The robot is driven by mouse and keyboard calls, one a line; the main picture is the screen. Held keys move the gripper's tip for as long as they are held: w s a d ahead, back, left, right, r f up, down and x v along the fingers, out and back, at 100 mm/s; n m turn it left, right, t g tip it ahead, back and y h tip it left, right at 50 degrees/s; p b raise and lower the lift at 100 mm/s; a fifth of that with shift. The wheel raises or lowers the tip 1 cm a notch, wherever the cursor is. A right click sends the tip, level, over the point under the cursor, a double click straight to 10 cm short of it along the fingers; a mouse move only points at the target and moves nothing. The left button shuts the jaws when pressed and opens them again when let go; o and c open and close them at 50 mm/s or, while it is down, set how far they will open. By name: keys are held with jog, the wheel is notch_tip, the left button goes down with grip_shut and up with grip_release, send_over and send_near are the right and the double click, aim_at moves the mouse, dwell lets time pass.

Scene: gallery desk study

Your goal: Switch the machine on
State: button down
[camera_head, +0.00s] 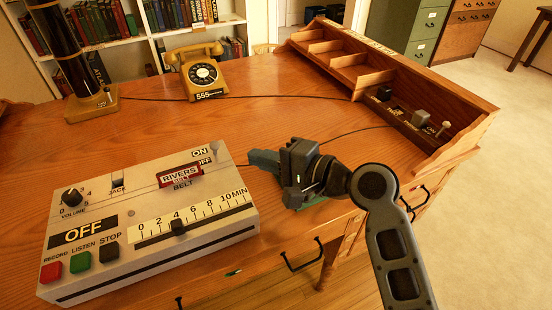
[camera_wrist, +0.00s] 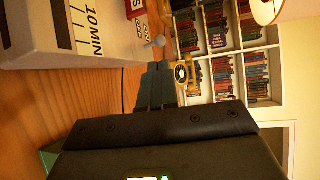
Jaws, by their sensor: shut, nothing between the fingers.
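The machine (camera_head: 130,215) is a pale box on the wooden desk at the left of the head view. Its black plate (camera_head: 84,235) reads OFF. ON and OFF labels (camera_head: 203,156) mark its far right corner; in the wrist view a small metal lever (camera_wrist: 156,42) with a round tip stands beside them. Record, listen and stop buttons (camera_head: 80,262) line its near left side. My gripper (camera_head: 262,160) is shut and empty just right of that corner, apart from the lever. The gripper's fingertips (camera_wrist: 157,68) show together in the wrist view, pointing just below the lever.
A yellow telephone (camera_head: 199,72) and a dark column on a yellow base (camera_head: 92,104) stand at the back. A wooden organiser (camera_head: 400,75) runs along the right edge. Bookshelves (camera_head: 195,25) stand behind. Cables cross the desk, whose middle is mostly clear.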

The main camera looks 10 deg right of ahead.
aim_at(218, 147)
jog(key=x, duration=0.8)
jog(key=shift+w+a, duration=0.15)
jog(key=shift+w, duration=0.05)
